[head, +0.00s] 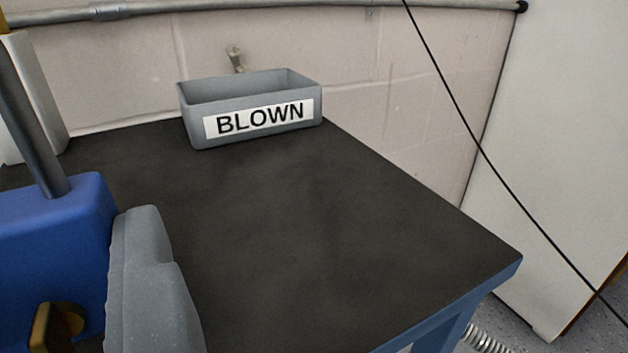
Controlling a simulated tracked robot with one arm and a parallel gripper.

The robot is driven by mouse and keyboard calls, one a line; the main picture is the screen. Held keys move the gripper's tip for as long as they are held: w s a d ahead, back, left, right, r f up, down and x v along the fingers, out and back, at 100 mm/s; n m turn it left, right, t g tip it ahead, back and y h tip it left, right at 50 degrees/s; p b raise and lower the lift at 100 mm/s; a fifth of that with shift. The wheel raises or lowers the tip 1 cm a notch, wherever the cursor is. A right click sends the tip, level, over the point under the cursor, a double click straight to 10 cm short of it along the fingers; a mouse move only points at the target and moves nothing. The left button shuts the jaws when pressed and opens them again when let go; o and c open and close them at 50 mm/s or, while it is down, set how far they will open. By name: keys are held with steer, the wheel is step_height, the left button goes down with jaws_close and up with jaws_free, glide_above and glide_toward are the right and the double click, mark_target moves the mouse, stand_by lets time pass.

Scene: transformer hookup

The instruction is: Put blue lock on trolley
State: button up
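The blue lock (50,232) is large and close at the lower left, cut off by the frame edge. Its grey metal shackle rises from the top, and a brass-coloured part shows low on its front. One grey finger of my gripper (150,275) presses against the lock's right side; the other finger is out of view. The lock appears held above a dark-topped table with a blue edge (320,230). This may be the trolley; no wheels show, so I cannot tell.
A grey bin labelled BLOWN (190,128) stands at the table's back edge. A pale upright object (45,105) stands at the back left. The middle and right of the tabletop are clear. A thin black cable (480,145) crosses the right side.

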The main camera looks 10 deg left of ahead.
steer(key=p, duration=0.6)
glide_above(300, 256)
steer(key=shift+w+a+f, duration=0.25)
steer(key=shift+a+f, duration=0.05)
steer(key=shift+f, duration=0.2)
steer(key=shift+f+b, duration=1.2)
steer(key=shift+f, duration=0.75)
steer(key=shift+r, duration=0.1)
steer(key=o, duration=1.1)
steer(key=shift+s+d, duration=0.25)
steer(key=shift+d, duration=0.05)
steer(key=p+v, duration=0.1)
steer(key=v, duration=1)
